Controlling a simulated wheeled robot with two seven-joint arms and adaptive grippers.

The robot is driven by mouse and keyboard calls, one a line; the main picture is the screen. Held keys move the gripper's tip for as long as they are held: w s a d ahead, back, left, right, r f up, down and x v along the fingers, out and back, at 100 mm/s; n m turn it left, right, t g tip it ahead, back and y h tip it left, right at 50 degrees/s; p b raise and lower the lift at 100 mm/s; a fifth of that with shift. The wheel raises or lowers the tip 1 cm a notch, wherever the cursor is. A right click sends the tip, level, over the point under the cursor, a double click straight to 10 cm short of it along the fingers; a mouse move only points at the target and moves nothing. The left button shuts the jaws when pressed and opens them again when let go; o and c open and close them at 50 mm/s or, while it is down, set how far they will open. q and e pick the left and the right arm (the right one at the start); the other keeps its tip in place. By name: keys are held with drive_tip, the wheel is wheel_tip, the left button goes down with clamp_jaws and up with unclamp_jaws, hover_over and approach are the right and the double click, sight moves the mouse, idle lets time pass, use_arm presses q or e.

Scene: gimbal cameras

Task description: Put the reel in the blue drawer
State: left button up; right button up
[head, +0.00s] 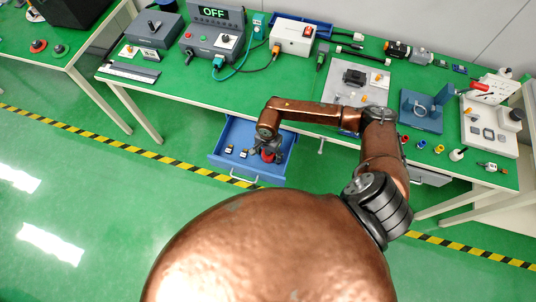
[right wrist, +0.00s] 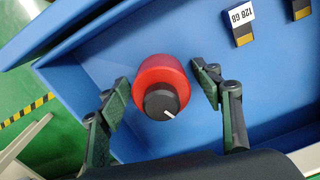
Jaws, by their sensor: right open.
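The reel, which I take to be the red round piece with a black knob-like top (right wrist: 160,88), is inside the blue drawer (right wrist: 90,75) in the right wrist view. In the head view the red piece (head: 268,156) shows at the right part of the open blue drawer (head: 228,166). My right gripper (right wrist: 165,85) is open, with one finger on each side of the red piece and small gaps beside it. In the head view my right gripper (head: 268,150) is down at the drawer and partly hides it. My left gripper is not in view.
Small black cards with labels (right wrist: 241,20) lie in the drawer. The drawer sticks out below the green workbench (head: 240,96), which carries a grey box with an OFF display (head: 215,14), a blue stand (head: 421,110) and cables. The green floor in front is clear.

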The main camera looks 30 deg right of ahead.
wheel_tip(320, 180, up, 12)
drive_tip(key=shift+r+p, duration=0.15)
drive_tip(key=shift+p, duration=0.2)
idle(0.5)
